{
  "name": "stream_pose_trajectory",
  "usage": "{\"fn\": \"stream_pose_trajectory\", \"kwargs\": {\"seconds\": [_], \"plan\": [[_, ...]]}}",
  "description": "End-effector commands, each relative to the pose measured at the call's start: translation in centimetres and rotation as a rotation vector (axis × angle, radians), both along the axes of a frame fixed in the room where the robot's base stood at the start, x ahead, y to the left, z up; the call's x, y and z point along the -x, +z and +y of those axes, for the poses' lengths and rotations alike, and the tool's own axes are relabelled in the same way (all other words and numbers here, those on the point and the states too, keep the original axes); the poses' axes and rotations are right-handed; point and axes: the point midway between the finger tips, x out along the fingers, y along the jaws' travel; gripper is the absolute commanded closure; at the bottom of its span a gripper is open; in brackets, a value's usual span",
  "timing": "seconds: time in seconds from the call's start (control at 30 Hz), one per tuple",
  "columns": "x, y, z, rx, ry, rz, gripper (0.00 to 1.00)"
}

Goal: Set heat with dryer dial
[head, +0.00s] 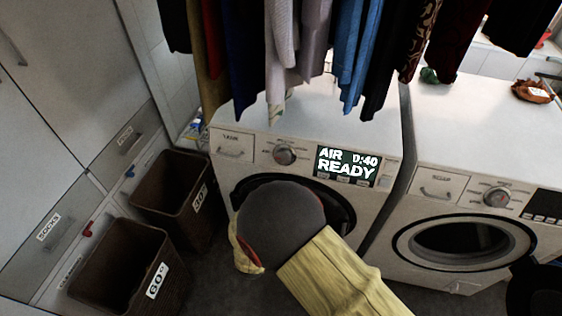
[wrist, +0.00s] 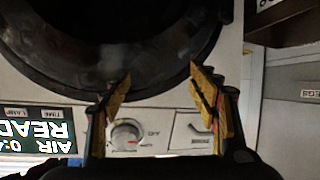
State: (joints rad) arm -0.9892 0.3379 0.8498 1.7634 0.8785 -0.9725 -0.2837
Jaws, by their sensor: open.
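The dryer (head: 300,208) is the left white machine, with a lit display (head: 348,166) reading AIR, 0:40 and READY. Its round silver dial (head: 284,155) sits left of the display. In the wrist view the panel appears upside down, and the dial (wrist: 126,134) shows near the left finger, with a small red mark on its face. My gripper (wrist: 158,76) is open and empty, its two yellow-padded fingers in front of the dryer. The dial appears apart from both fingers, nearer the left one. In the head view my arm hides the fingers.
A second white machine (head: 470,205) stands to the right. Clothes (head: 290,45) hang above the dryer. Two brown baskets, marked 30° (head: 170,190) and 60° (head: 118,268), stand to the left. The dryer's dark round door (wrist: 105,50) is close to my fingers.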

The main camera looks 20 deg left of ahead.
Motion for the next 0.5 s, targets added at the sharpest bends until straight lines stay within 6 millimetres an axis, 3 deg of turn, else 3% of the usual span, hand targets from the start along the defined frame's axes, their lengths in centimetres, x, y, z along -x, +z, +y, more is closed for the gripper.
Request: {"fn": "stream_pose_trajectory", "kwargs": {"seconds": [0.1, 0.2, 0.33, 0.5], "plan": [[-2.9, 5.2, -1.3, -0.006, -0.089, -0.214, 0.40], [-4.0, 8.9, -2.5, 0.004, -0.144, -0.350, 0.40], [-4.2, 11.6, -3.5, 0.026, -0.173, -0.449, 0.40], [-5.0, 12.3, -3.7, 0.042, -0.176, -0.481, 0.40]]}}
